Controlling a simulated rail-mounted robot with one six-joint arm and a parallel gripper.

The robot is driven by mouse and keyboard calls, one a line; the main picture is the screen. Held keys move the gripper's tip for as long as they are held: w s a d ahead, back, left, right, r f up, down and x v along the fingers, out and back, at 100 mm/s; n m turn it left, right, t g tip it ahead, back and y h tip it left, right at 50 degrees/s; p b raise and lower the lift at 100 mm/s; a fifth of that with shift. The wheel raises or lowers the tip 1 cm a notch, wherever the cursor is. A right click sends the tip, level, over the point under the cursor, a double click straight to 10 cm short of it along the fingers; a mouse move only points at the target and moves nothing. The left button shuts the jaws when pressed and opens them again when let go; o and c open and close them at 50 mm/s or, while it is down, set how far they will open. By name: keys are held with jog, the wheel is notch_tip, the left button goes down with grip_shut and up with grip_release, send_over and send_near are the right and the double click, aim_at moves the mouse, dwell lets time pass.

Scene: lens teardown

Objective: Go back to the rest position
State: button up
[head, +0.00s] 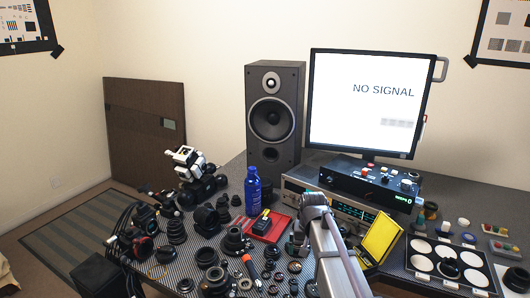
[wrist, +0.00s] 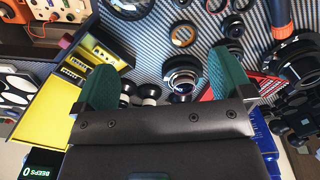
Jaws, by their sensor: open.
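My gripper (wrist: 165,76) is open, its two teal fingers spread wide in the wrist view, with nothing held between them. In the head view, my gripper (head: 298,244) is over the front middle of the patterned desk (head: 325,165), partly hidden by my own arm. Below the gap between the fingers, a small lens ring (wrist: 183,76) and small black-and-white cylinders lie on the desk, apart from the fingers.
A yellow open case (head: 380,237) stands right of my arm. A red tray (head: 266,228), a blue bottle (head: 252,190) and several dark lens parts crowd the left. A speaker (head: 273,117), monitor (head: 367,100) and electronics stand behind. A white-disc tray (head: 447,262) lies at right.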

jog(key=s+r+n+p, duration=0.2)
jog(key=s+r, duration=0.1)
jog(key=s, duration=1.5)
jog(key=shift+r, duration=0.2)
